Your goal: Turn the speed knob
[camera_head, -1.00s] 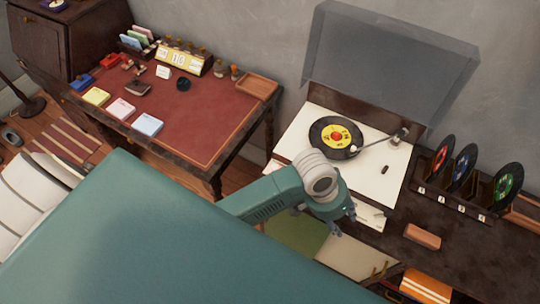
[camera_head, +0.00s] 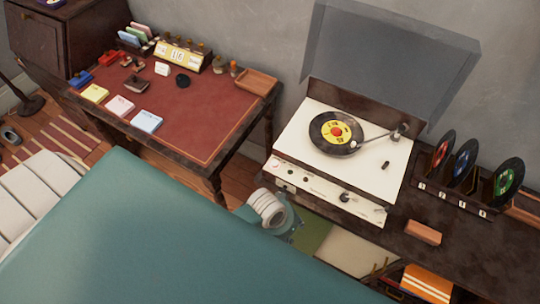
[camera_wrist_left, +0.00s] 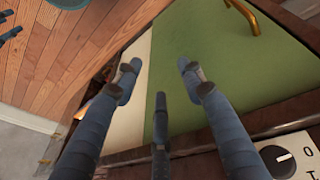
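The record player (camera_head: 292,146) has a cream front panel with several small dark controls. A larger dark knob (camera_head: 344,197) sits right of the panel's middle; I cannot read which control is the speed knob. In the left wrist view a black knob (camera_wrist_left: 279,161) with a white pointer, beside the marks 0 and I, shows at the bottom right. My left gripper (camera_head: 292,228) is in front of and below the panel's left part, apart from it. In its wrist view the fingers (camera_wrist_left: 157,80) are spread and empty. Dark blue fingertips (camera_wrist_left: 10,32) at the left edge seem to be my right gripper.
A record (camera_head: 322,142) lies on the platter under the raised clear lid (camera_head: 390,60). A record rack (camera_head: 450,195) and a wooden block (camera_head: 423,232) stand to the right. A green panel (camera_wrist_left: 215,70) and brass handle (camera_wrist_left: 240,15) lie below my left fingers.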

